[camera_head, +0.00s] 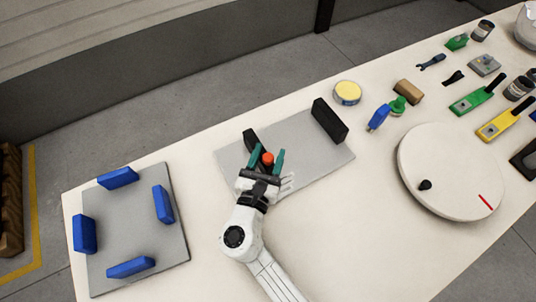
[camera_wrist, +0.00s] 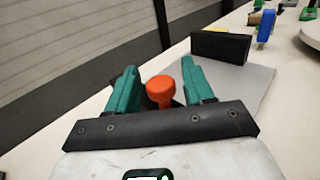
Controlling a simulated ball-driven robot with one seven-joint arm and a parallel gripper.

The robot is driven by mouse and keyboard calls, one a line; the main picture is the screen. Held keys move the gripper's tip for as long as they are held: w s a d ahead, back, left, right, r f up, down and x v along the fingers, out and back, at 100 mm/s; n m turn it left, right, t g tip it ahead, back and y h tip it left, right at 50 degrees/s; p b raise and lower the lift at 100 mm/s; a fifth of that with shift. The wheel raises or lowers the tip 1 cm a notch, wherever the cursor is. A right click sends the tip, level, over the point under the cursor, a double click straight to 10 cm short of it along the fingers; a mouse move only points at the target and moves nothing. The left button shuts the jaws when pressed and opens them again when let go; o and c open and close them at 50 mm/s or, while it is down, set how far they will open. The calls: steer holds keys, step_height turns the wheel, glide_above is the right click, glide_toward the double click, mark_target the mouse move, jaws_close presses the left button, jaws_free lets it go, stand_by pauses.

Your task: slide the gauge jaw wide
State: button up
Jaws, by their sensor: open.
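The gauge is a grey plate (camera_head: 313,166) on the table with two black upright jaws. The right black jaw (camera_head: 330,120) stands near the plate's right end and also shows in the wrist view (camera_wrist: 221,47). The left black jaw (camera_head: 250,140) is partly hidden behind my gripper. An orange-red knob (camera_head: 268,159) rises beside the left jaw. My gripper (camera_head: 267,158) has teal fingers, open, one on each side of the knob.
A grey plate with several blue blocks (camera_head: 163,204) lies at left. A white turntable (camera_head: 450,160) with a black knob and red mark is at right. A yellow-topped tin (camera_head: 347,93), a brown block (camera_head: 408,91) and several tools lie at the back.

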jaws_close()
stand_by(0.4)
steer(key=s+a, duration=0.2)
steer(key=a, duration=0.1)
steer(key=s+a, duration=0.1)
steer(key=shift+s+a, duration=0.1)
steer(key=shift+a, duration=0.3)
jaws_free()
